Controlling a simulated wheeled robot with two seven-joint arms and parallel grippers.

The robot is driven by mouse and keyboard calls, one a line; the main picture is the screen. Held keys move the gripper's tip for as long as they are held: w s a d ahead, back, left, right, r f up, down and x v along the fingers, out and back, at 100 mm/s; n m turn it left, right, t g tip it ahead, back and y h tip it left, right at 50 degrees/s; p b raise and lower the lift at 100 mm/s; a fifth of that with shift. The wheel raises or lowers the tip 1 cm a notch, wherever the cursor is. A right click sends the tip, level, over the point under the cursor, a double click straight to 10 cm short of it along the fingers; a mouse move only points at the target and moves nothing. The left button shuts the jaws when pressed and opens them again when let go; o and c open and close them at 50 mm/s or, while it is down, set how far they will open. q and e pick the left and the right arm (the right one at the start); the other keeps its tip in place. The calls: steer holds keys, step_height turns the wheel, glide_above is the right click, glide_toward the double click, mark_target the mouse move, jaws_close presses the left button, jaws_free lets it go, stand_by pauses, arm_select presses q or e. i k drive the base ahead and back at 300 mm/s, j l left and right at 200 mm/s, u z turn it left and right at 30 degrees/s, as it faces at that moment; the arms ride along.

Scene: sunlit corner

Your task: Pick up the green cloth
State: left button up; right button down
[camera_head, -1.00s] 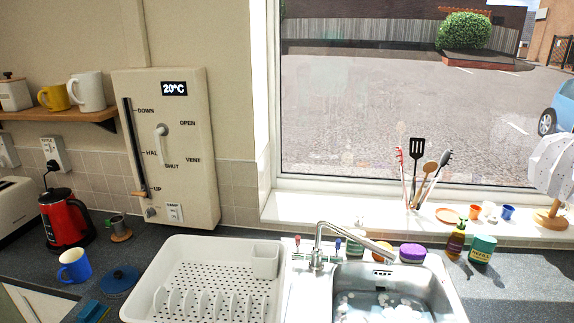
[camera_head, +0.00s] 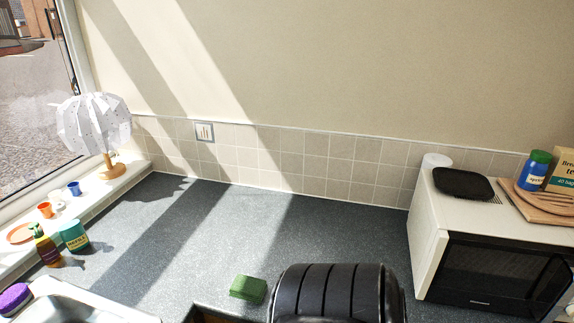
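The green cloth (camera_head: 248,288) lies folded into a small thick block on the dark grey worktop (camera_head: 225,240), near its front edge at the bottom middle of the view. It lies flat, with nothing on top of it. Neither of my grippers is in view.
A large black ribbed rounded shape (camera_head: 335,295) rises just right of the cloth. A microwave (camera_head: 490,265) stands at the right, with a black pad (camera_head: 463,184) on top. A lamp (camera_head: 95,130), a green tub (camera_head: 74,237) and a purple sponge (camera_head: 14,298) are at the left. The worktop's middle is clear.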

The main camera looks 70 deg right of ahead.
mark_target(250, 289)
steer(key=l+z, duration=0.15)
steer(key=z, duration=1.85)
steer(key=k+l+z, duration=0.15)
steer(key=l+z, duration=0.15)
